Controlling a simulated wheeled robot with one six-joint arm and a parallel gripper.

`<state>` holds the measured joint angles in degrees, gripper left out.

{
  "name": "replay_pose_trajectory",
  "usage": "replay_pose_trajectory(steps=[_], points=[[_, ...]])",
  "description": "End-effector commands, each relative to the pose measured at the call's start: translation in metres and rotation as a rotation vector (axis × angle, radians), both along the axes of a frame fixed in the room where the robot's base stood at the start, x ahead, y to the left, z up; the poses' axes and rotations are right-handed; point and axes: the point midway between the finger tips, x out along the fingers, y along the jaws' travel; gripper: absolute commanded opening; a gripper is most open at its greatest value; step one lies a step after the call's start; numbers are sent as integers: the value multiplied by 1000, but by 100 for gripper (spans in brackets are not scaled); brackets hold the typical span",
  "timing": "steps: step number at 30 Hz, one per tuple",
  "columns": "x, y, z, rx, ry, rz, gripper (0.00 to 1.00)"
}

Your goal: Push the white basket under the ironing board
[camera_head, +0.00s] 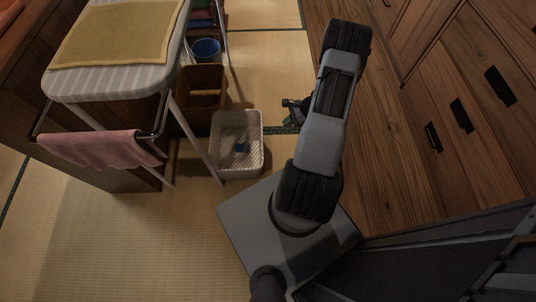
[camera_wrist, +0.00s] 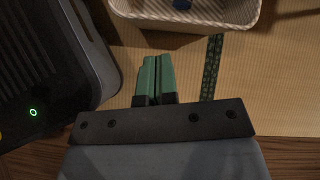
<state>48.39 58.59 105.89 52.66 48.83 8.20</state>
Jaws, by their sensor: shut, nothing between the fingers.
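The white basket (camera_head: 238,173) stands upright on the tatami, just right of a front leg of the ironing board (camera_head: 110,85). A small blue item (camera_head: 242,147) lies in it. In the head view the basket looks outside the board's right edge. My gripper (camera_head: 288,108) is right of the basket, apart from it, and partly hidden by my arm. In the wrist view the green fingers of my gripper (camera_wrist: 157,60) are together and empty. The basket's near wall (camera_wrist: 190,25) shows beyond the fingertips, with a gap of floor between.
A brown basket (camera_head: 203,72) and a blue bucket (camera_head: 206,48) stand behind the white basket. A pink towel (camera_head: 95,148) hangs at the board's end, and a yellow cloth (camera_head: 118,32) lies on top. Wooden drawers (camera_head: 460,115) line the right side. Front-left tatami is clear.

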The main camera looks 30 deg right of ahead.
Motion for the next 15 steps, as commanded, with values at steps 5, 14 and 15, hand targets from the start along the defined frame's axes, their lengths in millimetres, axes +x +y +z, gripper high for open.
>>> replay_pose_trajectory(steps=[5, 14, 15], points=[[-23, -10, -83, 85, 54, -180, 0], [-28, -3, -127, 126, 80, -267, 0], [-26, 1, -132, 127, 80, -266, 0]])
